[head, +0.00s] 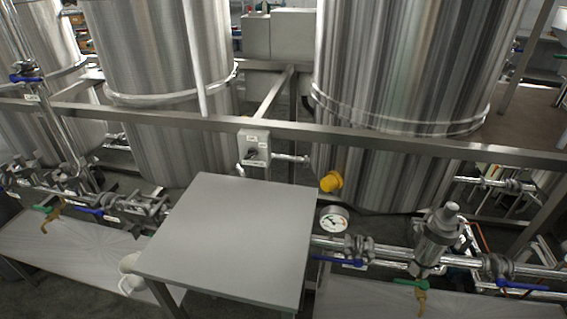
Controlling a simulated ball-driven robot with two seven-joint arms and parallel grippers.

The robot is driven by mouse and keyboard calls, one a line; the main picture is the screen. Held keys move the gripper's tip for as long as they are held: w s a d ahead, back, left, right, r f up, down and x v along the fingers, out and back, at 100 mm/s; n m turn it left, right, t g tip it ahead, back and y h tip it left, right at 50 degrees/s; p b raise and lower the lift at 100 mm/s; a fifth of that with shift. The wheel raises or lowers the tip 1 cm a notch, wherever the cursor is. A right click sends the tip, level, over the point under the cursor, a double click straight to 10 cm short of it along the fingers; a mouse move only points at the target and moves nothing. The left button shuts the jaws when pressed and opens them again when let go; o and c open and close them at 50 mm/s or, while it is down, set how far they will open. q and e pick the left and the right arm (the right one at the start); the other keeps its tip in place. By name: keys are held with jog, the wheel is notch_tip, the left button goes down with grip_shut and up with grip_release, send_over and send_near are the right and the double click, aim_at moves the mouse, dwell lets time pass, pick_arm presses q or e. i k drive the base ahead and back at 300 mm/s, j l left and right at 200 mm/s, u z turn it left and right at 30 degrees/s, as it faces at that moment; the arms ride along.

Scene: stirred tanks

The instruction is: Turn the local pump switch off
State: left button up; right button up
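The local pump switch is a small light-grey box (254,147) with a dark rotary knob (251,154) and small white labels. It is mounted on the horizontal steel rail, behind the far edge of the grey table. The knob's exact position is too small to read. Neither of my grippers shows in the head view, and nothing touches the switch.
A bare grey table (230,240) stands in front of the switch. Large steel tanks (400,60) rise behind the rail (350,137). Pipes with blue-handled valves (338,261), a pressure gauge (333,219) and a yellow cap (331,181) lie to the right. More valves (90,211) are at left.

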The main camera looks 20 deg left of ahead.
aim_at(252, 152)
jog(key=z, duration=0.95)
jog(key=u, duration=1.65)
